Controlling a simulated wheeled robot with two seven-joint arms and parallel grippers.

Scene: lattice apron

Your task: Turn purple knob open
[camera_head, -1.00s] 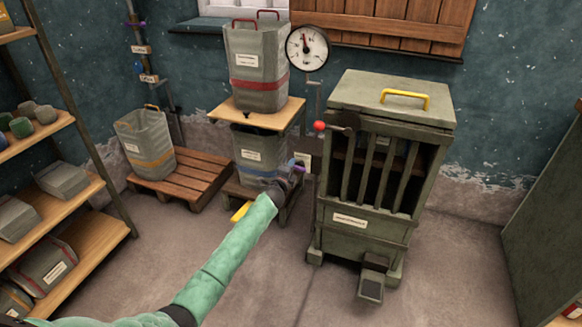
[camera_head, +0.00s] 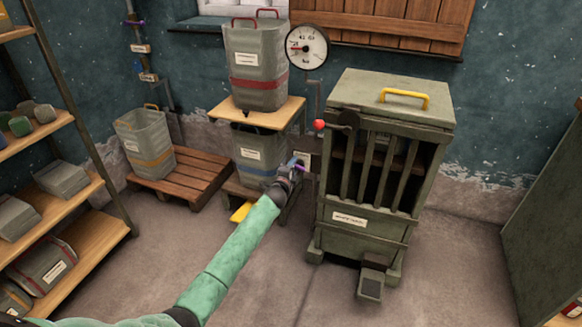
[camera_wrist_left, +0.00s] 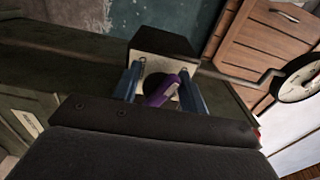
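The purple knob (camera_head: 300,168) sits on the side of the grey-green cabinet, low beside its left edge. In the left wrist view the purple knob (camera_wrist_left: 165,91) stands out from a dark round hole in a pale plate and sits tilted. My left gripper (camera_head: 296,163) is at the knob. In the left wrist view its two blue fingers (camera_wrist_left: 160,88) stand apart on either side of the knob. A gap shows at the left finger; the right finger is close to the knob, and contact is unclear. My right gripper is not in view.
A gauge (camera_head: 307,48) is above, its needle pointing left. The cabinet (camera_head: 362,237) has a red-balled lever (camera_head: 320,125). Bins stand on a wooden stand (camera_head: 292,112) and a pallet (camera_head: 205,176). Another purple handle (camera_head: 134,23) is on a wall pipe.

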